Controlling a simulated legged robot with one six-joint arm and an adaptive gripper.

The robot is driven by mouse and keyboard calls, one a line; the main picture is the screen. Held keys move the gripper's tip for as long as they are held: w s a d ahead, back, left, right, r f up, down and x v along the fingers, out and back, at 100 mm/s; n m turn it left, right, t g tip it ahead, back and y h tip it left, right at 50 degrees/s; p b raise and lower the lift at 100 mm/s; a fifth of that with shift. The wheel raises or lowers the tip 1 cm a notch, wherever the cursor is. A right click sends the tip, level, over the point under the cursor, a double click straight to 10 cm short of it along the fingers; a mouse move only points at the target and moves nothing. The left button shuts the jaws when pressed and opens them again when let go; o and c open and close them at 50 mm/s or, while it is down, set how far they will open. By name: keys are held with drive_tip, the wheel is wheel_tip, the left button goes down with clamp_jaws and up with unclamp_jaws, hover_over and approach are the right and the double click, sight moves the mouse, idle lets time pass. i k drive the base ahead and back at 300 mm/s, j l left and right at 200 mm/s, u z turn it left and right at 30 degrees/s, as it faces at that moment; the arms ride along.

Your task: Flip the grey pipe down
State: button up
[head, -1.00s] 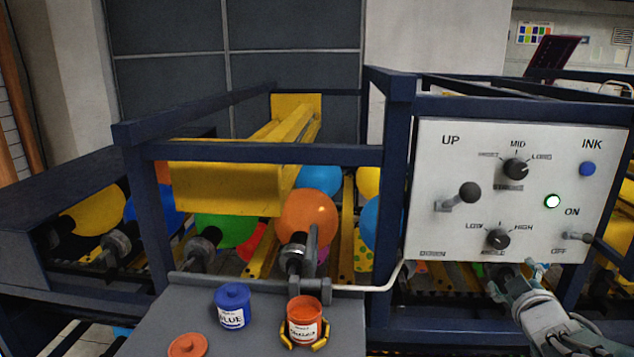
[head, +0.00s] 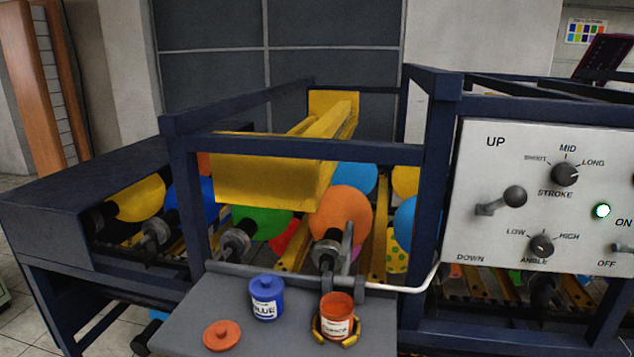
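The grey pipe (head: 347,248) stands upright at the back edge of a small grey shelf, in front of an orange balloon (head: 341,214). Its lower end meets a grey block behind an open orange ink can (head: 336,314). The can sits in a yellow holder (head: 350,340) on the shelf. A white tube (head: 405,289) runs from the pipe's base area toward the control panel. My gripper is not in view.
A blue can (head: 266,297) and a loose orange lid (head: 222,335) are on the grey shelf (head: 205,300). The white control panel (head: 550,235) with a lever and knobs stands at right. Dark blue frame bars (head: 300,149) and a yellow beam (head: 265,180) are above the balloons.

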sight(343, 279)
drive_tip(key=z, duration=0.35)
drive_tip(key=j+z, duration=0.15)
drive_tip(key=z, duration=0.25)
drive_tip(key=j+z, duration=0.1)
drive_tip(key=z, duration=0.25)
drive_tip(key=j+z, duration=0.2)
drive_tip(key=j, duration=0.2)
drive_tip(key=k+j+z, duration=0.25)
drive_tip(key=j+z, duration=0.2)
drive_tip(key=j, duration=0.3)
drive_tip(key=k+j+z, duration=0.45)
drive_tip(key=j, duration=0.2)
drive_tip(key=k+j, duration=0.35)
drive_tip(key=j, duration=0.25)
drive_tip(key=k+j+z, duration=0.1)
drive_tip(key=k+j, duration=0.25)
drive_tip(key=j, duration=0.25)
drive_tip(key=k+j+z, duration=0.1)
drive_tip(key=k+j, duration=0.3)
drive_tip(key=j, duration=0.15)
drive_tip(key=k+j, duration=0.4)
drive_tip(key=i+l+z, duration=0.2)
drive_tip(key=i, duration=0.35)
drive_tip(key=i+l+z, duration=0.15)
drive_tip(key=i+l, duration=0.2)
drive_tip(key=i, duration=0.2)
drive_tip(key=i+l+z, duration=0.2)
drive_tip(key=i, duration=0.35)
